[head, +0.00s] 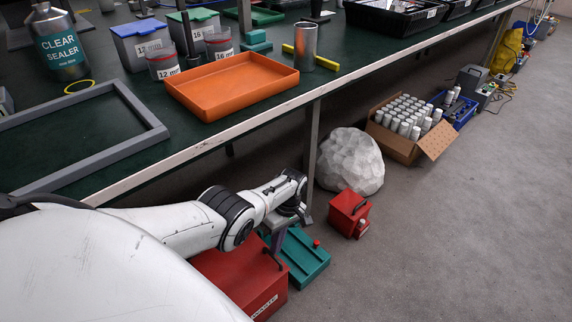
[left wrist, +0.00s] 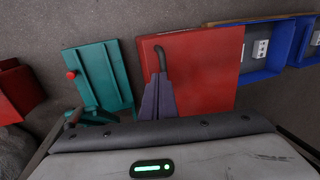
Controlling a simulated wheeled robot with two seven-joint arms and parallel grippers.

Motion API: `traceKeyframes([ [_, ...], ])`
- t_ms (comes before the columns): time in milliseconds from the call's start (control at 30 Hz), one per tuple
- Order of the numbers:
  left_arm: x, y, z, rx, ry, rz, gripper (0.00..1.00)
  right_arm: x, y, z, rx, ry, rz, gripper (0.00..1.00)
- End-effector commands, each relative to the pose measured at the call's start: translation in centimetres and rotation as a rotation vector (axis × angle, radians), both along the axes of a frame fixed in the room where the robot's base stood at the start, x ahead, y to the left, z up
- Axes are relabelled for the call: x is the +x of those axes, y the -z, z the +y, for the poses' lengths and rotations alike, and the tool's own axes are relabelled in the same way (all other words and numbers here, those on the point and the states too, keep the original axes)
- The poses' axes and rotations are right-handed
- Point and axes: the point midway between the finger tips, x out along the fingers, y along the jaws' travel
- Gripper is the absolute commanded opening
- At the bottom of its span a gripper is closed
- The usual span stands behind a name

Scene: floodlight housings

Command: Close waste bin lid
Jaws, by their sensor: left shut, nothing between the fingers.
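The red waste bin (head: 262,302) stands on the floor below the bench, with a label on its front, partly hidden by my arm. Its flat red top (left wrist: 205,75) fills the middle of the left wrist view; the lid looks down over the bin, but I cannot tell whether it is fully seated. My left gripper (head: 278,254) points down at the bin's top near its right edge. In the left wrist view its fingers (left wrist: 160,78) are together and empty, beside a dark curved bar that looks like a handle. Contact cannot be told. My right gripper is not in view.
A teal box (head: 304,256) with a red knob lies close beside the bin. A small red box (head: 348,213) and a pale rock-like lump (head: 349,161) are beyond it. Blue trays (left wrist: 268,48) lie on the bin's other side. The bench edge overhangs; floor at right is clear.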

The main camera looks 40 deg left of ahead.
Motion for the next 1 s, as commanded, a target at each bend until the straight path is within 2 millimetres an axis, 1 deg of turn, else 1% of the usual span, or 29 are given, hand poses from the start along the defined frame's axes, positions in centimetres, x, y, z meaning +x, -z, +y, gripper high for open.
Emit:
traceKeyframes([
  [33, 0.0, 0.8, 0.2, 0.0, -0.003, 0.0, 0.0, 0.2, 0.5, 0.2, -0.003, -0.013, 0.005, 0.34],
  [200, 0.0, 1.4, 0.3, 0.0, -0.007, -0.001, 0.0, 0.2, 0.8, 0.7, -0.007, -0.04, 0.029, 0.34],
  [733, 0.0, 1.6, 0.2, -0.001, -0.006, -0.002, 0.0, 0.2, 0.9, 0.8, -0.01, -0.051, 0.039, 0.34],
  [867, 0.0, 1.0, 0.2, -0.001, -0.008, -0.002, 0.0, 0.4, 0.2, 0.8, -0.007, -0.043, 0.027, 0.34],
  [1000, 0.1, -1.0, 0.3, 0.0, -0.011, -0.003, 0.0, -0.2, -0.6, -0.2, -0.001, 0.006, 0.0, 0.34],
])
